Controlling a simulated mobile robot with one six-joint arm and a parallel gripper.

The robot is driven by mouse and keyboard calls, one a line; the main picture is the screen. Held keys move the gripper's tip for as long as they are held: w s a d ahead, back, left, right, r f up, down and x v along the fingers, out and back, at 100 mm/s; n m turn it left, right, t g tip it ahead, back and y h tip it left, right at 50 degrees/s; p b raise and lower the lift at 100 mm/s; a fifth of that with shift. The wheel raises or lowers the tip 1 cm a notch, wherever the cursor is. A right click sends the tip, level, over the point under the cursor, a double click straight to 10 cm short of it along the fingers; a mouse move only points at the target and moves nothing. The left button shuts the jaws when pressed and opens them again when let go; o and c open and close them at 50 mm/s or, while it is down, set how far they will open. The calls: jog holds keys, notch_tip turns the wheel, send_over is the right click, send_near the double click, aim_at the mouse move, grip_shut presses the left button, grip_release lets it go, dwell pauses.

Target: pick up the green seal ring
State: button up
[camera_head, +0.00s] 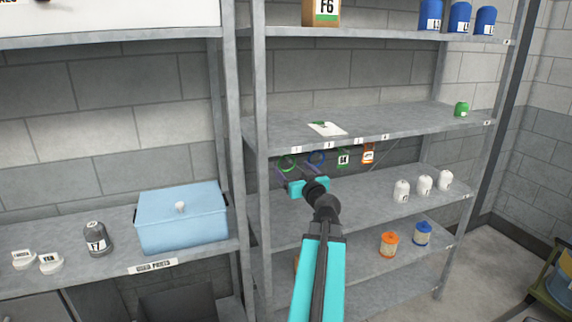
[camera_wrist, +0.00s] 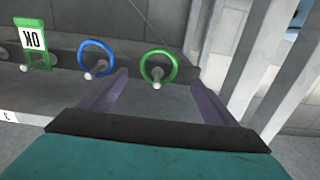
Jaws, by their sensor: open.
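The green seal ring (camera_head: 287,162) hangs from a peg under the middle shelf, leftmost in a row. In the wrist view the green ring (camera_wrist: 172,75) hangs upright on a white-tipped peg, framed between my two purple fingertips. My gripper (camera_head: 294,170) is open and empty, just in front of the ring; it also shows in the wrist view (camera_wrist: 160,80). The fingers do not visibly touch the ring, and how deep they reach past it is hard to tell. A blue ring (camera_head: 316,157) hangs beside it, close to one finger, and shows in the wrist view (camera_wrist: 83,48).
A green tag (camera_head: 343,159) and an orange tag (camera_head: 368,154) hang further along. The shelf board (camera_head: 400,126) lies above. White bottles (camera_head: 425,185) stand on the shelf below, right. A shelf upright (camera_head: 262,200) is close on the left; a blue box (camera_head: 180,220) stands beyond it.

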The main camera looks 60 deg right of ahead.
jog(key=p+x, duration=0.4)
jog(key=x, duration=0.1)
jog(key=shift+d, duration=0.2)
dwell(0.4)
dwell(0.4)
jog(key=c, duration=1.1)
